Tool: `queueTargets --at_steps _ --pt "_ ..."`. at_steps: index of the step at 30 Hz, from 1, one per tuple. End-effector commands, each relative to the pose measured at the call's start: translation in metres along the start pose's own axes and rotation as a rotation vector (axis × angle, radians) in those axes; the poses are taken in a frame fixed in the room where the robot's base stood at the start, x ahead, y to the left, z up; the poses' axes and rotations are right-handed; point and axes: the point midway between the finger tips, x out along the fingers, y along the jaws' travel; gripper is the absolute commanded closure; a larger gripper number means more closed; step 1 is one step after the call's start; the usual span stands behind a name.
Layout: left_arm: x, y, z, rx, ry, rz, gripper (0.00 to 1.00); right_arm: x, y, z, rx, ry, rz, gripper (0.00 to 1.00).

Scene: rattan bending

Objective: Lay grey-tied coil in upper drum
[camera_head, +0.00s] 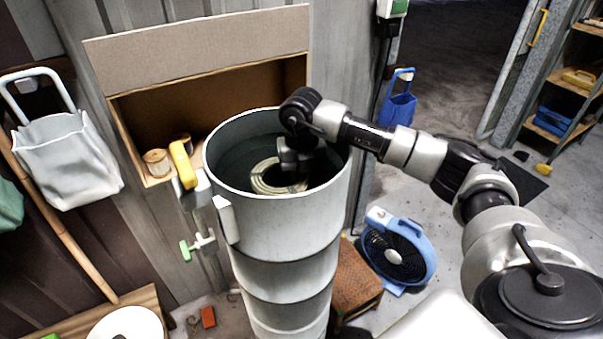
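The grey upper drum (285,224) stands upright in the middle of the view with its open top toward me. A pale tan coil (264,180) lies low inside the drum, partly covered by my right arm; I cannot make out its tie. My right arm comes in from the right and bends down over the drum rim. My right gripper (292,176) is inside the drum at the coil's right part. Its fingertips are hidden, so I cannot tell whether it grips the coil. My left gripper is not in view.
A cardboard-fronted box shelf (200,49) stands behind the drum, with a spool (156,162) on it. A blue fan (397,251) stands on the floor to the right.

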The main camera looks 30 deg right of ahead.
Motion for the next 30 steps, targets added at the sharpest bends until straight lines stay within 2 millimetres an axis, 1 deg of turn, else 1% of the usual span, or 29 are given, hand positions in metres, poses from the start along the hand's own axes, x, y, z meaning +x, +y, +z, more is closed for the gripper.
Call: queueTargets --at_steps 1,4,5,14,18,19,20,23,24,30 --pt "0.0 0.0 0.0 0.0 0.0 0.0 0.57 0.0 0.0 0.0 0.0 0.0 0.0 0.63" --pt "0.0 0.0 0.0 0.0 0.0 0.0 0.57 0.0 0.0 0.0 0.0 0.0 0.0 0.48" --pt "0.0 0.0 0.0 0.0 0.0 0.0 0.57 0.0 0.0 0.0 0.0 0.0 0.0 0.45" --pt "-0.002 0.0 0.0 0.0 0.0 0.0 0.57 -0.003 0.0 0.0 0.0 0.0 0.0 0.45" --pt "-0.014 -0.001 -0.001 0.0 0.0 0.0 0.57 -0.017 0.0 0.0 0.0 -0.001 0.0 0.45" --pt "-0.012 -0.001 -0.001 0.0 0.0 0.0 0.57 -0.019 0.0 0.001 0.0 -0.003 0.001 0.45" --pt "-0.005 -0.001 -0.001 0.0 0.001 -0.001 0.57 -0.021 0.001 0.001 0.0 -0.005 0.002 0.45" --pt "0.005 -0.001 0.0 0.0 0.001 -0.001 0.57 -0.043 0.001 0.001 -0.001 -0.007 0.003 0.45" --pt "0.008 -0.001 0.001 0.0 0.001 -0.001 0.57 -0.052 0.001 0.001 -0.001 -0.007 0.003 0.45" --pt "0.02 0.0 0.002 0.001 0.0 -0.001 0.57 -0.099 0.001 0.001 0.001 -0.006 0.003 0.45"
